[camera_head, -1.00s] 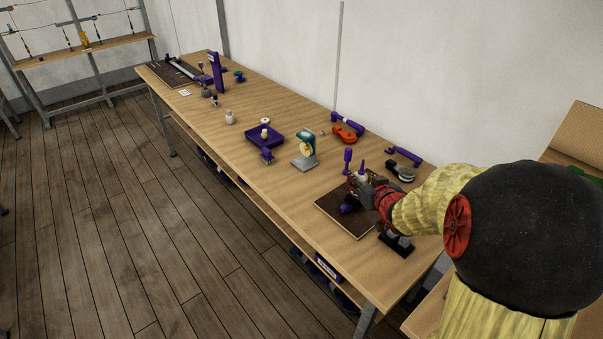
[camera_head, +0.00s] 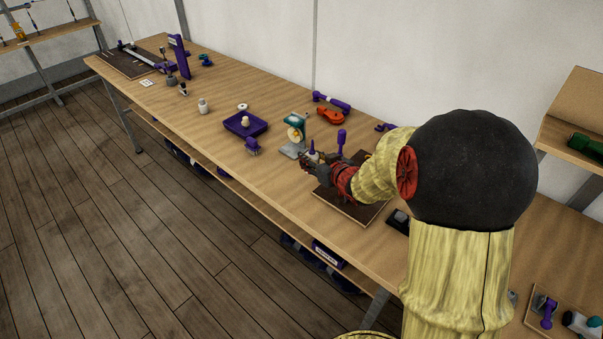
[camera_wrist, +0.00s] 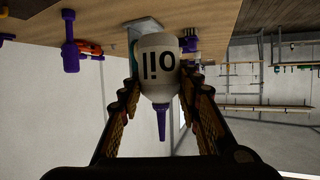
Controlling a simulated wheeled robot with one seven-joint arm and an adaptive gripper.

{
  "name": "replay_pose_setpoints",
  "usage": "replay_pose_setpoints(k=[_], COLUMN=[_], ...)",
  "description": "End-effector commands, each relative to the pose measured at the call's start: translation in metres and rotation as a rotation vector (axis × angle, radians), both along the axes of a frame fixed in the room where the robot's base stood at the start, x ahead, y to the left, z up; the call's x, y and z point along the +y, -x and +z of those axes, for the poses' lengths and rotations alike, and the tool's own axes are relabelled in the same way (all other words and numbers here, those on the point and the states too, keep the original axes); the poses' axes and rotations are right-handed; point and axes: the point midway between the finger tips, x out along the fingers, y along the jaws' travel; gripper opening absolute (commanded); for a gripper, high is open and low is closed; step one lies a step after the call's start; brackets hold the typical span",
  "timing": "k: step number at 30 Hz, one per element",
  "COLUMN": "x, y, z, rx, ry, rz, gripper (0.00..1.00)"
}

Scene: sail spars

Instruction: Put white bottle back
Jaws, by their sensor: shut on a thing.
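The white bottle (camera_wrist: 157,68) has a purple nozzle and black "oil" lettering. It sits between the two fingers of my gripper (camera_wrist: 160,95), which is shut on it. The wrist view appears upside down, with the nozzle pointing down in that picture. In the head view my gripper (camera_head: 314,163) is above the workbench (camera_head: 215,150), near the dark mat and just in front of the teal and grey stand. There, only the purple nozzle and a little of the bottle (camera_head: 312,150) show; the rest is hidden by my gripper.
A teal and grey stand (camera_head: 296,138) is close beyond my gripper. A purple upright tool (camera_head: 341,142) stands just right of it. A dark mat (camera_head: 365,212) lies below my arm. A purple tray (camera_head: 244,123), a small white jar (camera_head: 203,105) and an orange tool (camera_head: 331,115) are farther along.

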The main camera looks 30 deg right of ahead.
Motion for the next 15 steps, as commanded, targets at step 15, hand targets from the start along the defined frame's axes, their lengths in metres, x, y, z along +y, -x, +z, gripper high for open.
replay_pose_setpoints(k=[15], x=[-0.001], y=[-0.06], z=[-0.058], rx=[-0.001], ry=[0.0], rz=[-0.001], gripper=[0.06])
